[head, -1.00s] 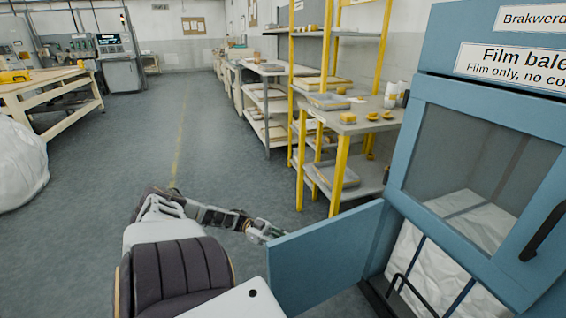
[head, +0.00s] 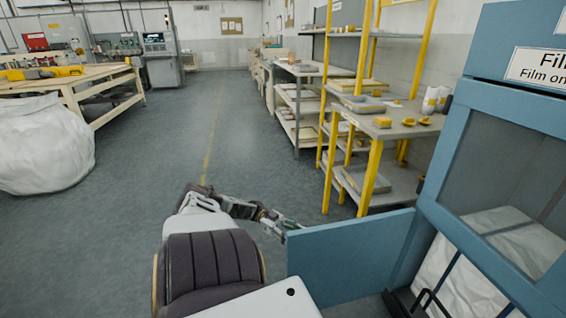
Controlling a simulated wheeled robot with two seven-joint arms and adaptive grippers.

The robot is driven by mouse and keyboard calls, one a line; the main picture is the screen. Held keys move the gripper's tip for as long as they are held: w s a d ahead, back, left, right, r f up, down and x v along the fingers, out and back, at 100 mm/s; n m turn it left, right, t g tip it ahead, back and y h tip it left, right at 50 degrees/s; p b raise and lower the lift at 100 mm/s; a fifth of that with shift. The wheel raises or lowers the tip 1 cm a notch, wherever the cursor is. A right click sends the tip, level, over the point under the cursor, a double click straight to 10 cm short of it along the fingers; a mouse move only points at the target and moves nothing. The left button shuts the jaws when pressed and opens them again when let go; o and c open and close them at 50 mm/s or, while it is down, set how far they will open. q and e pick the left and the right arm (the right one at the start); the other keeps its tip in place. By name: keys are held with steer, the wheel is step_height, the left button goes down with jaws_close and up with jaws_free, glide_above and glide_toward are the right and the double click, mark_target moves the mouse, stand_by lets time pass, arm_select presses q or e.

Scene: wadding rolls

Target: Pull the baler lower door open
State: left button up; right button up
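The blue film baler (head: 446,185) stands at the right of the head view. Its lower door (head: 345,258) is swung well open and sticks out to the left from the front of the baler. White wrapped material (head: 460,285) shows in the lower opening. My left arm reaches forward, and its gripper (head: 288,226) is at the top of the door's free left edge. The fingers are small and partly hidden by the door, so I cannot tell whether they are open or shut or touch it. My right gripper is not in view.
A shelf rack with yellow posts (head: 325,140) and a grey workbench (head: 400,130) stand behind the door. A large white bag (head: 45,150) and a wooden table (head: 75,95) are at the left. The grey floor (head: 170,150) between is clear.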

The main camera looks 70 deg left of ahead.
arm_select(q)
steer(key=shift+v, duration=2.85)
steer(key=shift+s+f, duration=0.1)
steer(key=shift+s, duration=0.05)
